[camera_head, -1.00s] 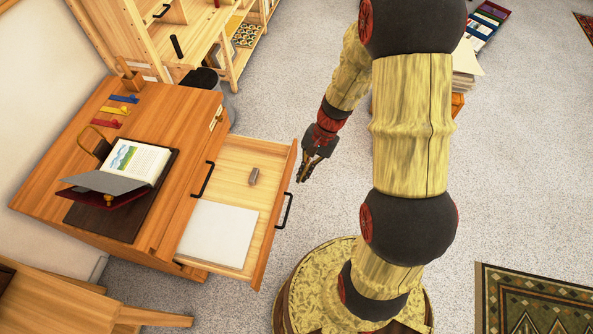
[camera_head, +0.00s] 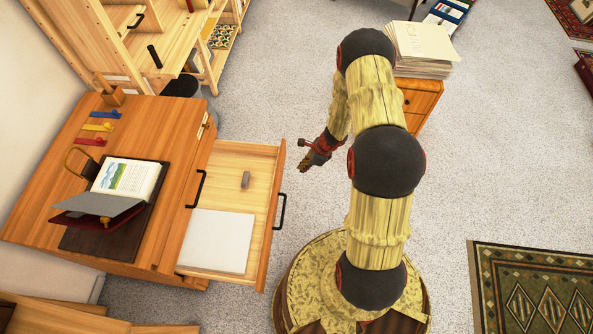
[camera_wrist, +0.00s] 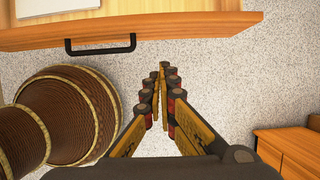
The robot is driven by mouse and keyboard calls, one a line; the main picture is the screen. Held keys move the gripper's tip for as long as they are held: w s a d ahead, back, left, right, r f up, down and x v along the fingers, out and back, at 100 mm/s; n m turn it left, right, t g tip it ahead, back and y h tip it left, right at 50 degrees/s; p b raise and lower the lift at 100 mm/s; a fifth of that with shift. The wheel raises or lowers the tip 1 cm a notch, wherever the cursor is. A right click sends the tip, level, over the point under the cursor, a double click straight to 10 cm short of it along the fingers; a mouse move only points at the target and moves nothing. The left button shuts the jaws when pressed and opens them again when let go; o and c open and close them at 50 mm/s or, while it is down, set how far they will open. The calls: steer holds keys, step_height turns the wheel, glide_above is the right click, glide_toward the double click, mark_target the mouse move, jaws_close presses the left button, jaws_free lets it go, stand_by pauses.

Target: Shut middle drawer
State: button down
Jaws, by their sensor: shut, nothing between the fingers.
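The open drawer (camera_head: 263,222) sticks out to the right from the wooden desk (camera_head: 160,130) in the head view. Its front has a black bar handle (camera_head: 281,211). A white sheet (camera_head: 215,240) and a small grey block (camera_head: 245,180) lie inside. The drawer front also shows across the top of the wrist view (camera_wrist: 200,28), with its handle (camera_wrist: 100,46) at upper left. My gripper (camera_head: 303,165) is shut and empty, to the right of the drawer front and apart from it. In the wrist view its fingertips (camera_wrist: 159,72) are together over bare floor, right of the handle.
A book (camera_head: 128,180) rests on a stand on the desk. Another black handle (camera_head: 197,188) is on the desk front. A small wooden cabinet (camera_head: 418,100) with stacked papers stands behind my arm. Grey carpet (camera_head: 290,60) is clear around the drawer front.

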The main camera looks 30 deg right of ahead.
steer(key=w+a+f+b, duration=0.4)
steer(key=a+f, duration=0.2)
steer(key=f, duration=0.2)
steer(key=shift+w, duration=0.15)
steer(key=shift+a+f, duration=0.1)
